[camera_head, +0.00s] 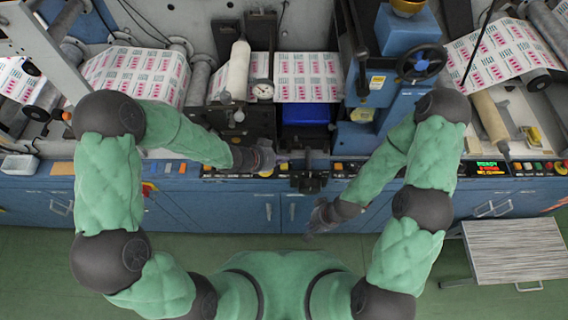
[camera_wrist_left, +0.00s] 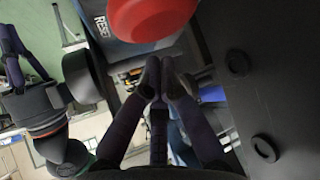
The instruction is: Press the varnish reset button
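A large red round button (camera_wrist_left: 150,14) fills the top of the left wrist view. A dark plate under it carries the white letters RESET (camera_wrist_left: 103,27); any other wording is cut off or hidden. My left gripper (camera_wrist_left: 161,82) has its two dark fingers together with nothing between them. Its tips appear just below the red button in that view, and I see no clear contact. In the head view my left gripper (camera_head: 280,159) is at the console's front edge, and I cannot pick out the red button there. My right gripper (camera_head: 316,222) hangs lower, in front of the blue cabinets, too small to read.
A strip of small buttons (camera_head: 345,169) runs along the console edge above blue cabinet doors (camera_head: 265,212). A dark bracket (camera_head: 308,178) stands out beside my left gripper. A handwheel (camera_head: 421,64) and printed web (camera_head: 308,77) lie behind. A grey slatted platform (camera_head: 515,249) stands at right.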

